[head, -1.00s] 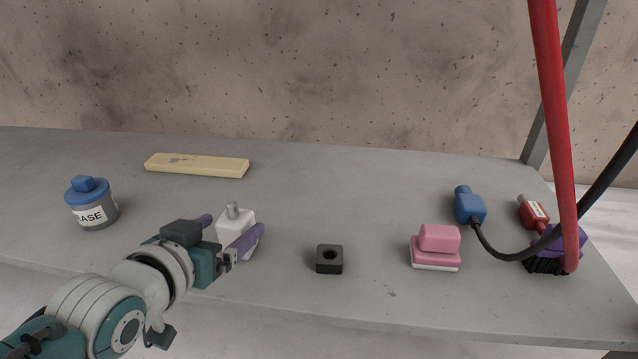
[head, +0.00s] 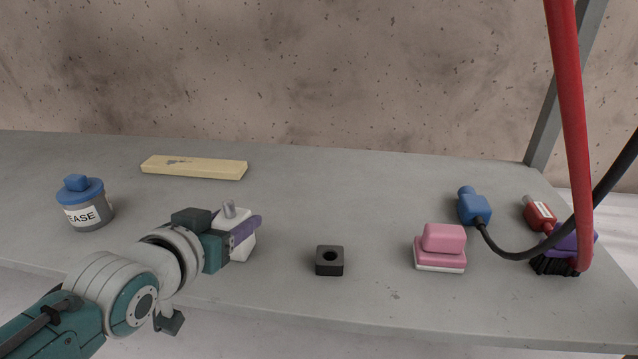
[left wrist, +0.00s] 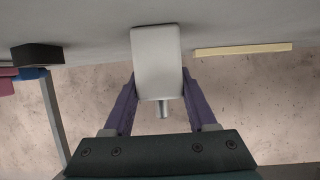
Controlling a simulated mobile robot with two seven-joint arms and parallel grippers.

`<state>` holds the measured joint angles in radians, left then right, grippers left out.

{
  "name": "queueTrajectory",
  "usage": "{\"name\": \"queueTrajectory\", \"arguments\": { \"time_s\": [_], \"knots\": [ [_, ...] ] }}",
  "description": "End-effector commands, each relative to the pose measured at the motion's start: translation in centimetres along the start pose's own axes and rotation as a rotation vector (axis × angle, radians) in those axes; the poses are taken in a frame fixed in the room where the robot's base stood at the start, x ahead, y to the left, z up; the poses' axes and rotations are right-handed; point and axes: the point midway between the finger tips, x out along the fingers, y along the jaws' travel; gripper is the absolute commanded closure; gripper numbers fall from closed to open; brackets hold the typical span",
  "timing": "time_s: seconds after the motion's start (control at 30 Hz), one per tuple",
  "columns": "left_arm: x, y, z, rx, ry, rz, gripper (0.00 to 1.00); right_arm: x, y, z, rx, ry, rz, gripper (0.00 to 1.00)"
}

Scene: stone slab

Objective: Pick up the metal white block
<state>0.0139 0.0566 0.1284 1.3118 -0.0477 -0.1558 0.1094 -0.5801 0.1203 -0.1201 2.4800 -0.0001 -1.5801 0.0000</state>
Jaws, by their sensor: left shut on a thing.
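The white block (head: 240,246) with a grey metal stub on its top stands on the grey stone slab (head: 330,300), left of centre in the head view. My left gripper (head: 246,228) is at the block, with its purple fingers on either side of it. In the left wrist view the white block (left wrist: 157,62) sits between the two purple fingers of the left gripper (left wrist: 158,88), which are shut on it. The gripper hides part of the block in the head view. My right gripper is not in view.
A black block with a hole (head: 329,261) stands to the right. A pink and white block (head: 441,248), blue plug (head: 474,208), red object (head: 539,214) and cables are farther right. A blue-lidded jar (head: 85,206) and yellow bar (head: 194,168) are left and behind.

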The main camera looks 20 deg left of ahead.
Motion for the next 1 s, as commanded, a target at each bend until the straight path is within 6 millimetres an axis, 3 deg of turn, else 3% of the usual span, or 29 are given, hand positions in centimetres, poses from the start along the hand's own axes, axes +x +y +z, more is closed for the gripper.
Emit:
{"name": "queueTrajectory", "arguments": {
  "time_s": [0.03,0.3,0.73,0.87,1.0],
  "knots": [
    [0.0,0.0,0.0,0.000,0.000,0.000,0.71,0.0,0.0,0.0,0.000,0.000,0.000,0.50],
    [0.0,0.0,0.0,0.000,0.000,0.000,1.00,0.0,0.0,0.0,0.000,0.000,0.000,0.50],
    [-0.2,0.0,-0.6,0.000,0.002,0.000,1.00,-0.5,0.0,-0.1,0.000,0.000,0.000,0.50],
    [-0.8,0.0,-1.9,0.000,0.002,0.000,1.00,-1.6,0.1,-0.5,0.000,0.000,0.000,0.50],
    [-1.9,0.0,-4.6,0.000,0.004,0.000,1.00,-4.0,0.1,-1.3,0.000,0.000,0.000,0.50]
  ]
}}
